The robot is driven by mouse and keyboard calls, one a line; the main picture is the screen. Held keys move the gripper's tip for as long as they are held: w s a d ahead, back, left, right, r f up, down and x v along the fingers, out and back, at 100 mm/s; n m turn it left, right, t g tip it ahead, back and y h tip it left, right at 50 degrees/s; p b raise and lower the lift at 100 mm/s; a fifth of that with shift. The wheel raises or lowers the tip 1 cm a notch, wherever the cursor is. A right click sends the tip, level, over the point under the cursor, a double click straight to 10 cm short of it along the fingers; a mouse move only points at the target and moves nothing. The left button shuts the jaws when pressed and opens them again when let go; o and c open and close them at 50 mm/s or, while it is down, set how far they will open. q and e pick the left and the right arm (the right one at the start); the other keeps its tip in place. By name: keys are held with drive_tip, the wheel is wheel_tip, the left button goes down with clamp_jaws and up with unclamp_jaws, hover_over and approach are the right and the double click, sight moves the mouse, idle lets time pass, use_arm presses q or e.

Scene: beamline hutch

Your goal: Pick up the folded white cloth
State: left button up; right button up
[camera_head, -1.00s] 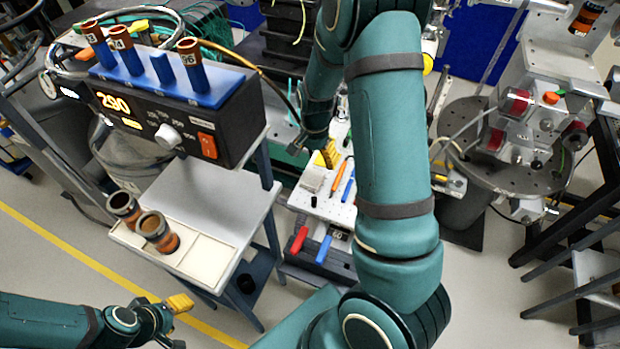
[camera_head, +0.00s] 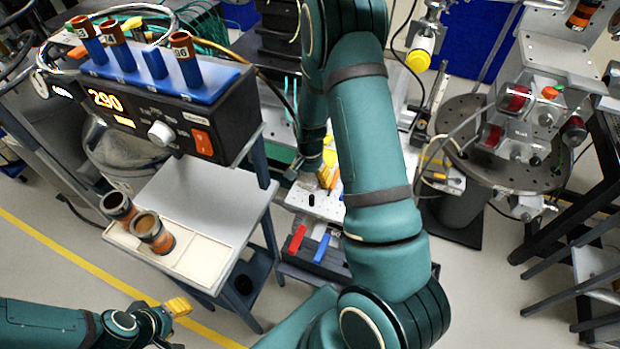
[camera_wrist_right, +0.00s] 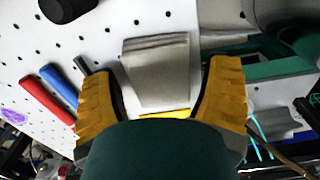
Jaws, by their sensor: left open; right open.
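The folded white cloth (camera_wrist_right: 158,72) lies on a white perforated board, between the yellow fingers of my right gripper (camera_wrist_right: 163,75) in the right wrist view. The fingers stand apart on either side of it, and I see no clear contact. In the head view my right gripper (camera_head: 325,177) is low over the small cart behind my right arm, and the cloth is mostly hidden there. My left gripper (camera_head: 178,306) is open and empty above the floor at lower left, far from the cloth.
The white perforated board (camera_wrist_right: 75,42) also holds a red bar (camera_wrist_right: 45,98) and a blue bar (camera_wrist_right: 60,86) left of the cloth. A green-edged tray (camera_wrist_right: 262,62) is close on the right.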

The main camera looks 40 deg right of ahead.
sight(310, 176)
drive_tip(key=c, duration=0.6)
drive_tip(key=shift+c, duration=0.2)
wheel_tip(310, 176, up, 10)
drive_tip(key=shift+r+p, duration=0.1)
drive_tip(key=shift+p, duration=0.65)
drive_tip(key=shift+o, duration=0.4)
drive_tip(key=shift+c, duration=1.4)
